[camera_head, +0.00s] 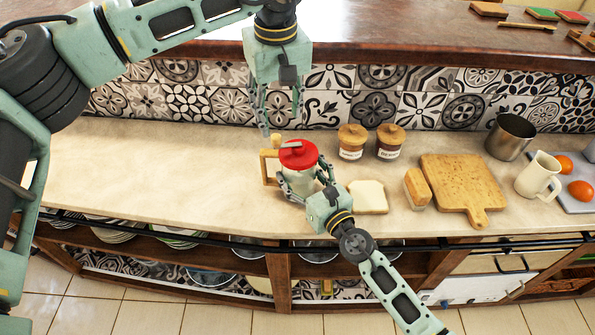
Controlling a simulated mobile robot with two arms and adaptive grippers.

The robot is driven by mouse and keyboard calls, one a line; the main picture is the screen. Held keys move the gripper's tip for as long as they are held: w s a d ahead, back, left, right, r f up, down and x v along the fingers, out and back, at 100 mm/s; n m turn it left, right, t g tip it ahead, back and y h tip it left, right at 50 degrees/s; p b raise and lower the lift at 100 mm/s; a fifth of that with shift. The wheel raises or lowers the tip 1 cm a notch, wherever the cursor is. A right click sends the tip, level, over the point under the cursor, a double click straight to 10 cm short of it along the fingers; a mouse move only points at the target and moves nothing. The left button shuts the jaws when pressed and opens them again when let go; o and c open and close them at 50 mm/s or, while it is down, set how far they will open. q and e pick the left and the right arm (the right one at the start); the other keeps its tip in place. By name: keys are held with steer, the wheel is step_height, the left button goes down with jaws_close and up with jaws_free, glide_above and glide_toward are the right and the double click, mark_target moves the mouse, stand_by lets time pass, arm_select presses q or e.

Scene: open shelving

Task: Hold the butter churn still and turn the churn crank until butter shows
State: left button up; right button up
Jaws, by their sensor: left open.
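The butter churn (300,176) stands upright on the counter, a pale jar with a red lid (299,157). A grey churn crank (291,146) lies across the lid, with a wooden knob (276,141) at its left end. A wooden handle (265,168) is on the jar's left side. My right gripper (304,187) comes from the front right, its fingers on both sides of the lower jar. The jar's contents are mostly hidden by the lid and this gripper. My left gripper (281,122) is open and empty, pointing down above the crank.
Two wooden-lidded jars (351,148) (389,149), a bread slice (367,197), a brush-like block (417,188) and a cutting board (459,184) are to the right. A metal pot (509,137) and white pitcher (539,176) stand further right. The counter (150,170) left of the churn is clear.

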mark_target(276, 137)
arm_select(q)
steer(key=m, duration=0.1)
steer(key=w+m, duration=0.1)
steer(key=w+a+m, duration=0.1)
steer(key=shift+r+t, duration=0.3)
steer(key=shift+r, duration=0.1)
steer(key=shift+w+f+m, duration=0.1)
steer(key=shift+w+m, duration=0.05)
steer(key=shift+m, duration=0.45)
steer(key=shift+f, duration=5.1)
